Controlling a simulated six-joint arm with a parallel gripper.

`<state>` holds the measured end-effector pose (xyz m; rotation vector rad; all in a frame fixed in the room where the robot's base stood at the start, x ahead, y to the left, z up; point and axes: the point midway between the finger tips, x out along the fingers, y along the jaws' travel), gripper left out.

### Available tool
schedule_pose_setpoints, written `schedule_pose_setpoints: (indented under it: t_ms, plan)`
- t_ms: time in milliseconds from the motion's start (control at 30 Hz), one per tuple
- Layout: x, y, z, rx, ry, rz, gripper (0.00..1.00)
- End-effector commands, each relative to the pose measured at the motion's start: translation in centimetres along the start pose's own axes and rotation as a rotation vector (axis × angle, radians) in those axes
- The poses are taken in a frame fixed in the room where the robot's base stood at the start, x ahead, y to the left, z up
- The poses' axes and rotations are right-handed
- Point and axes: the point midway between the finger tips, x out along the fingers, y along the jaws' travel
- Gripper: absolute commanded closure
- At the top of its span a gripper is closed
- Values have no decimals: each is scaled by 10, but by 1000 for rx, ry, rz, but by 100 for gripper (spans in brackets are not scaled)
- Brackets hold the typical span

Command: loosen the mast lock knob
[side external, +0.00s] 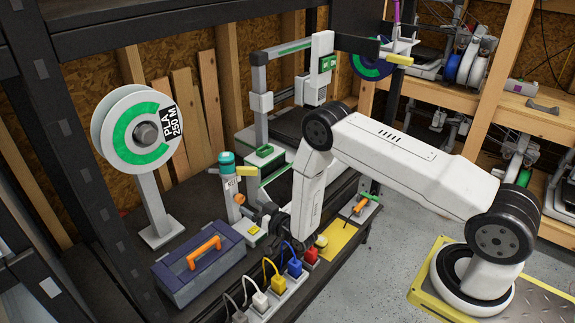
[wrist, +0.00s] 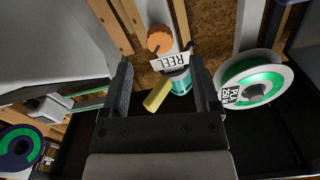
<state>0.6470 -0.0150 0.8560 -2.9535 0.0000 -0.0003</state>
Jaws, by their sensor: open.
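The likely mast lock knob is the round orange knob (side external: 239,199) on the side of a short grey mast with a teal cap (side external: 228,159) and a yellow lever (side external: 246,171). In the wrist view the orange knob (wrist: 160,38) shows beyond the fingertips, above a white REEL label (wrist: 168,62). The teal cap (wrist: 181,82) and yellow lever (wrist: 157,95) appear between the fingers. My gripper (wrist: 161,64) is open with nothing in its jaws. In the side view my dark gripper (side external: 266,217) is right of and slightly below the knob, partly hidden by my arm.
A filament spool (side external: 138,130) stands at left. A blue toolbox (side external: 200,262) with an orange handle lies in front of the mast. A power strip (side external: 262,298) with several coloured plugs runs along the bench front. A printer frame (side external: 262,95) stands behind.

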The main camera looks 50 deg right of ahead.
Motion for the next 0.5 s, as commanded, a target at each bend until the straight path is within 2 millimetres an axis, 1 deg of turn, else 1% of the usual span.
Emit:
schedule_pose_setpoints:
  t_ms: [200,333,500]
  plan:
    - [25,0,0,0,1,0,21]
    - [36,0,0,0,1,0,21]
    - [45,0,0,0,0,0,21]
